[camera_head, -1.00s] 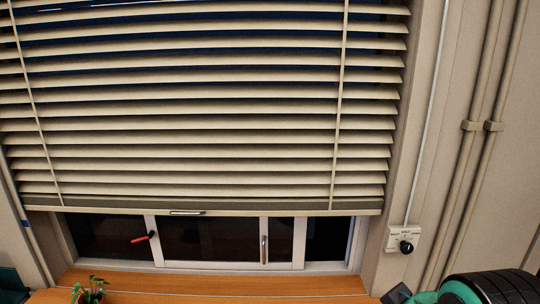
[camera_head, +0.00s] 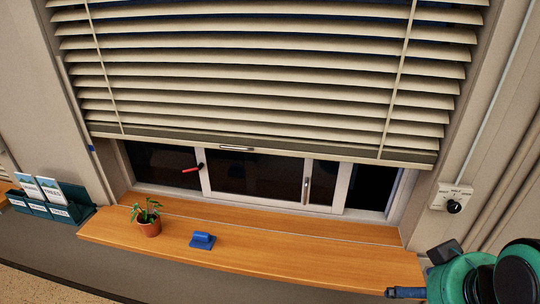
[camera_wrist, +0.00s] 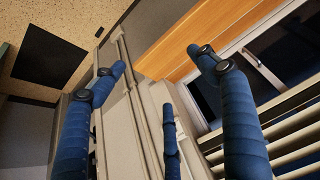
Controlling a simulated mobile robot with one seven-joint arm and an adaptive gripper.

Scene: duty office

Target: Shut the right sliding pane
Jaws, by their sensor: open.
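The window (camera_head: 270,180) sits low behind the blind, with white-framed dark panes. A sliding pane to the right of centre carries an upright metal handle (camera_head: 306,190) on its stile. Right of this pane, a dark strip (camera_head: 368,190) lies between a white stile and the right frame; I cannot tell whether it is glass or an opening. A red handle (camera_head: 192,169) is on the left part. In the wrist view, the handle (camera_wrist: 250,55) shows beyond the right finger. My gripper (camera_wrist: 158,60) has blue-wrapped fingers spread open and empty, apart from the window.
A half-lowered blind (camera_head: 250,90) hangs over the window. A wooden sill (camera_head: 290,258) runs below it. A wall switch (camera_head: 452,199) is at the right; leaflet holders (camera_head: 55,205) are at the left.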

